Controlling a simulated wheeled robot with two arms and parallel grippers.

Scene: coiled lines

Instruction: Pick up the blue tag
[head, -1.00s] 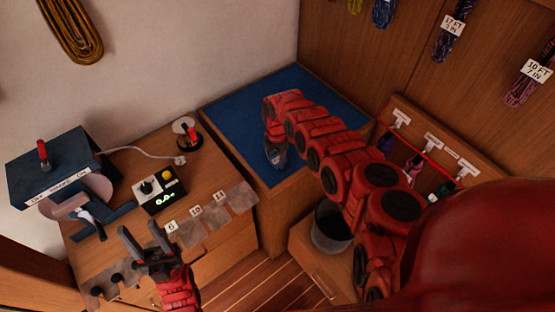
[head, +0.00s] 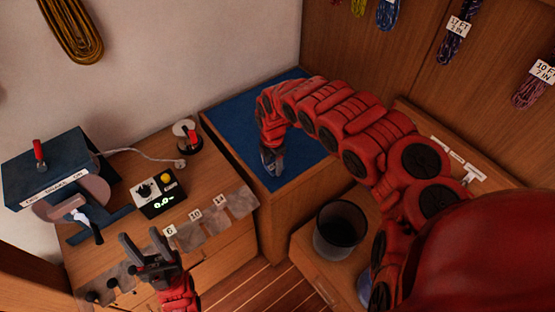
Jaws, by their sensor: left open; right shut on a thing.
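I cannot make out a blue tag for sure in the head view. My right gripper (head: 271,165) points down over the blue mat (head: 225,120) near its front edge. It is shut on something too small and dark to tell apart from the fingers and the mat. My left gripper (head: 140,238) is open and empty above the front of the wooden bench, by the numbered grey plates (head: 207,228).
A black bin (head: 340,230) stands at the lower right, near a partly hidden blue object (head: 364,288). A small box with a yellow button (head: 158,192) and a blue machine (head: 45,170) stand on the left bench. Coiled lines (head: 455,40) hang on the back wall.

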